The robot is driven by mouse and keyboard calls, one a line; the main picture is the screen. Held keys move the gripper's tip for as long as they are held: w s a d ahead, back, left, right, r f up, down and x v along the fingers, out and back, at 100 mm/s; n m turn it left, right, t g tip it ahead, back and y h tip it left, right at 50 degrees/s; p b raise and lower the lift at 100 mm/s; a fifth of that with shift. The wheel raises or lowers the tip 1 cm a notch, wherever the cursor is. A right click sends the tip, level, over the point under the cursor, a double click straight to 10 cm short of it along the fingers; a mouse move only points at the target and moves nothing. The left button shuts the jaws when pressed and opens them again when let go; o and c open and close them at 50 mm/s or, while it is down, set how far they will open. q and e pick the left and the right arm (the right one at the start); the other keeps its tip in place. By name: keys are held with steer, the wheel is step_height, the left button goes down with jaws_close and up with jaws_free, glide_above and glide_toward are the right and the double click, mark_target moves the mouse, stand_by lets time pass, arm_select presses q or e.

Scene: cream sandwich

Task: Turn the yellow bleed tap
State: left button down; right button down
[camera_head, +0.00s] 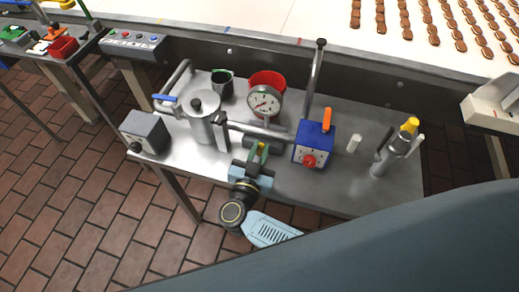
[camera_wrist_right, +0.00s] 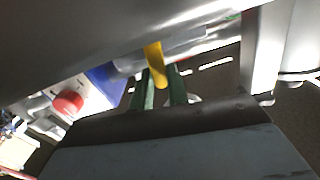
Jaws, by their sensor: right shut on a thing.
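The yellow bleed tap (camera_wrist_right: 155,62) shows in the right wrist view as a short yellow lever under a large metal pipe. The two green fingers of my right gripper (camera_wrist_right: 161,88) stand on either side of it, shut on it. In the head view my right gripper (camera_head: 258,158) reaches in from the front, at the bench's front edge below the gauge. Only a small yellow bit of the tap (camera_head: 264,147) shows there, by the fingers; the rest is hidden. My left gripper is not in view.
The steel bench (camera_head: 345,185) carries a blue box (camera_head: 314,143) with a red knob and orange lever, a round gauge (camera_head: 264,101), a red cup (camera_head: 268,79), a metal pot (camera_head: 205,119), a grey box (camera_head: 145,131) and a yellow-topped metal tool (camera_head: 398,147). A conveyor with biscuits runs behind.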

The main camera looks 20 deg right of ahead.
steer(key=m, duration=0.2)
steer(key=d+m, duration=0.1)
steer(key=s+m+b, duration=0.1)
steer(key=m, duration=0.1)
steer(key=shift+d+f+m, duration=0.2)
steer(key=shift+f+m, duration=0.1)
steer(key=shift+f, duration=0.1)
steer(key=c, duration=1.4)
jaws_free()
steer(key=shift+o, duration=0.2)
steer(key=shift+v, duration=3.8)
